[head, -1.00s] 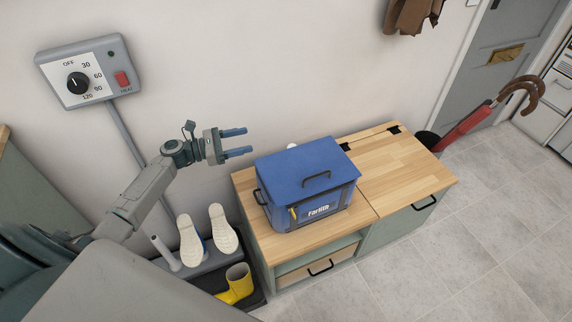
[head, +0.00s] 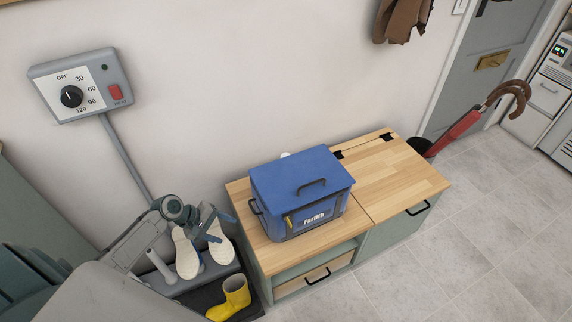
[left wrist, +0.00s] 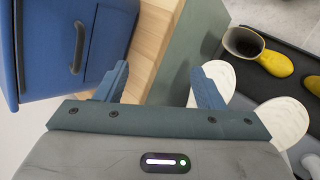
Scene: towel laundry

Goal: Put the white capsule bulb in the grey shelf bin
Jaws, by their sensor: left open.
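A small white rounded thing (head: 285,155) peeks out behind the blue box (head: 300,180) on the wooden bench top; most of it is hidden, and I cannot tell whether it is the white capsule bulb. I cannot make out a grey shelf bin in either view. My left gripper (head: 224,226) is open and empty, low beside the bench's left end, in front of the white shoes. In the left wrist view, its two blue fingers (left wrist: 162,86) stand apart with the bench's green side behind them. My right gripper is not in view.
White shoes (head: 187,255) stand sole-out on a grey rack left of the bench, with yellow boots (head: 236,291) below. The bench top's right half (head: 395,180) is clear. A wall timer (head: 82,86) hangs at left; a red umbrella (head: 460,130) stands by the door.

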